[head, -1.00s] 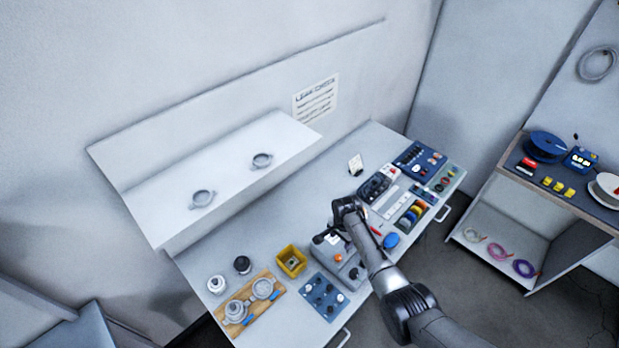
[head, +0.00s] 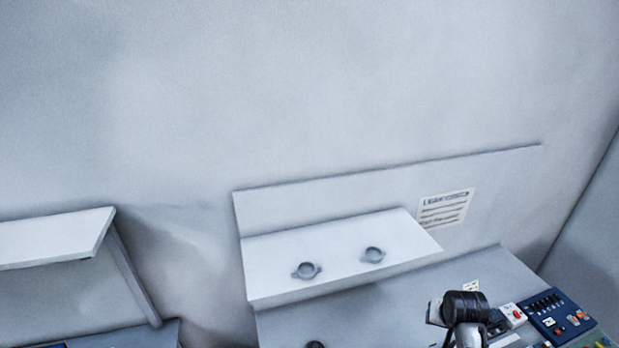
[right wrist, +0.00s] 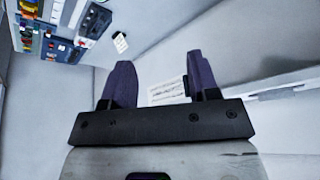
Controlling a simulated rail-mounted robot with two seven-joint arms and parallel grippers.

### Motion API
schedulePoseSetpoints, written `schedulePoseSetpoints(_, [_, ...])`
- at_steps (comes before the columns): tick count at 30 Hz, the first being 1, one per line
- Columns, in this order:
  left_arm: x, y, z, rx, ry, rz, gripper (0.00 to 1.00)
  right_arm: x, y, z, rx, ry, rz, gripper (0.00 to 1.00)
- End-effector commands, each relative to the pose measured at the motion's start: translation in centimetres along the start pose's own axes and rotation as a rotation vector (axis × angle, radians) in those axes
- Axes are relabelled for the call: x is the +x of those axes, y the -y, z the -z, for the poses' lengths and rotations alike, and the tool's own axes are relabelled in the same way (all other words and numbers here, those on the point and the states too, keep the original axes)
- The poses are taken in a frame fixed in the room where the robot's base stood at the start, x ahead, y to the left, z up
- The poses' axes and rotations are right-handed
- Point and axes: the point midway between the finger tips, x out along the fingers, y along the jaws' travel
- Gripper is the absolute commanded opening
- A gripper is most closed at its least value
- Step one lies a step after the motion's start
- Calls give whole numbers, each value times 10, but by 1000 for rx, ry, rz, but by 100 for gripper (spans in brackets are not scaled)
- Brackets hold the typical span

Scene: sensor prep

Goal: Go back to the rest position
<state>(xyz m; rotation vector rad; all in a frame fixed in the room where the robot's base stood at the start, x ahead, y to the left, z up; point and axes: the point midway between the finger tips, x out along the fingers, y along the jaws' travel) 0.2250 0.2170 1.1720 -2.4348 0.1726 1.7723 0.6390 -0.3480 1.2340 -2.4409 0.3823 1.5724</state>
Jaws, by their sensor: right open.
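My right gripper (right wrist: 160,85) shows in the right wrist view with its two dark fingers apart and nothing between them. In the head view my right arm's dark end (head: 464,310) stands at the bottom right, over the workbench (head: 390,310); its fingertips cannot be made out there. My left gripper is in neither current view.
A white shelf (head: 335,270) above the bench holds two grey ring-shaped parts (head: 306,271). A printed sheet (head: 445,208) is on the wall panel. A blue control panel (head: 560,317) lies at the bench's right. Another shelf (head: 50,238) is at the left.

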Motion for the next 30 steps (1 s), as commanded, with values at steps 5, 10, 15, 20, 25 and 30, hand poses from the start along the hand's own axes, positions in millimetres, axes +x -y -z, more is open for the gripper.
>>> schedulePoseSetpoints(5, [-1,0,1,0,-1,0,36,-79,21,3,-211,-226,20,55])
schedulePoseSetpoints(10, [-4,0,1,0,0,0,36,-128,35,-50,-346,-356,34,55])
schedulePoseSetpoints(15, [-7,0,3,1,-2,1,36,-160,39,-140,-415,-397,79,55])
schedulePoseSetpoints(20, [-10,0,3,1,0,0,36,-168,33,-225,-458,-327,119,55])
schedulePoseSetpoints(25, [-13,1,4,1,0,0,36,-149,18,-309,-483,-145,130,55])
schedulePoseSetpoints(30, [-14,1,4,1,0,0,36,-138,0,-372,-491,5,122,55])
